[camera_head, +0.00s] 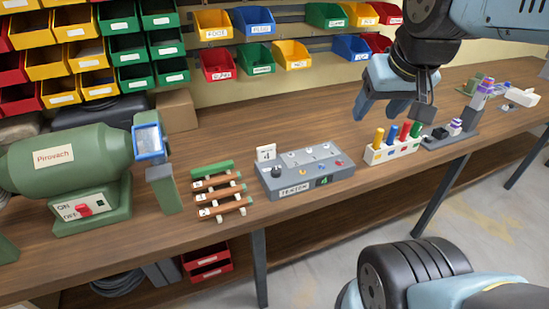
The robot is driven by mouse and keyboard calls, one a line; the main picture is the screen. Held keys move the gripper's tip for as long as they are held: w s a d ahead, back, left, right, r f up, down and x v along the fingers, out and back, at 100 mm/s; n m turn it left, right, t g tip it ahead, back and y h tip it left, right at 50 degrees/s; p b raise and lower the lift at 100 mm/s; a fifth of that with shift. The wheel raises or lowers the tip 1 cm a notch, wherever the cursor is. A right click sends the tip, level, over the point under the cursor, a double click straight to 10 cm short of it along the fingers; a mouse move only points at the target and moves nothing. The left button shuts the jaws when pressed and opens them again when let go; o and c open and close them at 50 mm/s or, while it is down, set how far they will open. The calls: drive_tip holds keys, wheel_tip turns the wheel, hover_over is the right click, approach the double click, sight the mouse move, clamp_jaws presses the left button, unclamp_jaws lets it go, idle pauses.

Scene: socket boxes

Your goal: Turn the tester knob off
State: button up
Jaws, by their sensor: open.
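The tester is a grey box (300,179) on the workbench near the middle of the view. A dark round knob (277,171) sits at its left end; which way it is turned is too small to tell. A small green indicator (323,181) shows on its front. My gripper (394,112) is open and empty, pointing down above the bench. It is to the right of the tester, apart from it, and appears above the rack of colored-handled tools (391,151).
A green Pirovach machine (66,160) with an ON/OFF switch stands at the left. A small rack of copper-colored rods (221,193) stands between it and the tester. Dark and purple-topped items (457,128) stand at the right. Bins (262,22) line the wall.

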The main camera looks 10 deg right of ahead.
drive_tip(key=w+a+f+g, duration=0.3)
drive_tip(key=w+a+f, duration=0.1)
drive_tip(key=w+a, duration=0.4)
drive_tip(key=g, duration=0.3)
approach(276, 170)
wheel_tip(276, 170, down, 9)
drive_tip(key=shift+s+r, duration=0.1)
drive_tip(key=shift+r, duration=0.1)
drive_tip(key=shift+c, duration=0.2)
